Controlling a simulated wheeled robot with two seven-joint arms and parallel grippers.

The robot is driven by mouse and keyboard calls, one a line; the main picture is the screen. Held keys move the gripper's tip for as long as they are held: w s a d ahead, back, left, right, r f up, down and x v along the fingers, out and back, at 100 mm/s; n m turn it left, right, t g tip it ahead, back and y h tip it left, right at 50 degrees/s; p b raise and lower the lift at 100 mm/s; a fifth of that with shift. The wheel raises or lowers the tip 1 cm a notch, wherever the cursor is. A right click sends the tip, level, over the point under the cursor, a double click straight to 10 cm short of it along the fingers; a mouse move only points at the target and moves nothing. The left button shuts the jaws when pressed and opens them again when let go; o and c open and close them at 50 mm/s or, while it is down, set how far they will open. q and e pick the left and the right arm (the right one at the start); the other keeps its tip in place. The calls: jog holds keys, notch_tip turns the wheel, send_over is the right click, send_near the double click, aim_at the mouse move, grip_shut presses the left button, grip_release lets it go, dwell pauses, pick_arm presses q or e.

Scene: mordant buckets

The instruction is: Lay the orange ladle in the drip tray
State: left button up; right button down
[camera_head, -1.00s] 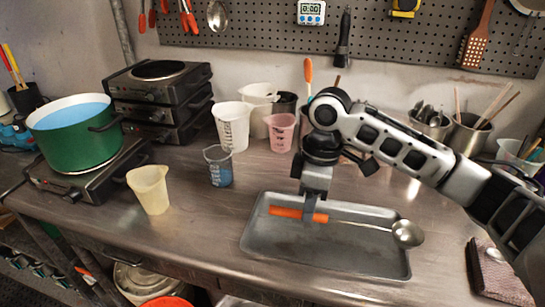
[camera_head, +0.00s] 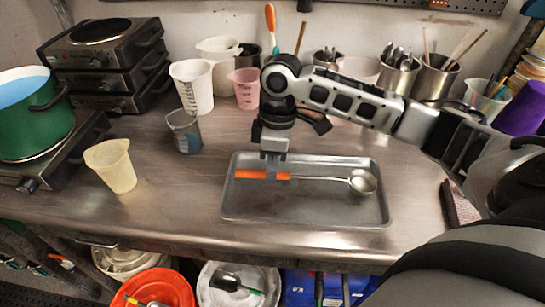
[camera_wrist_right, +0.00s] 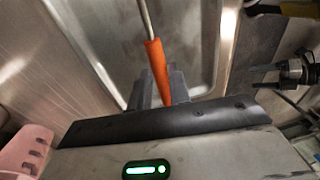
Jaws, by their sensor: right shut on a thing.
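The orange ladle (camera_head: 248,175) has an orange handle and a shiny metal bowl. It lies sideways over the back part of the grey drip tray (camera_head: 300,212), with its bowl to the right, inside the tray's outline. I cannot tell whether it touches the tray floor. My right gripper (camera_head: 272,173) points down and is shut on the orange handle. In the right wrist view, the handle (camera_wrist_right: 156,62) runs up from between the fingers (camera_wrist_right: 157,90), with the tray behind it. My left gripper is not in view.
A cream beaker (camera_head: 112,168) and a beaker of blue liquid (camera_head: 185,133) stand left of the tray. White and pink jugs (camera_head: 246,90) and utensil pots (camera_head: 436,82) stand behind. A green pot (camera_head: 35,120) is at far left. Buckets (camera_head: 160,288) sit below the table's front edge.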

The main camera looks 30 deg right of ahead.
jog(key=c, duration=1.2)
grip_release()
jog(key=shift+c, duration=0.2)
notch_tip(320, 180, up, 16)
jog(key=w+d, duration=0.1)
jog(key=d, duration=0.1)
jog(key=shift+f, duration=0.15)
jog(key=shift+d, duration=0.1)
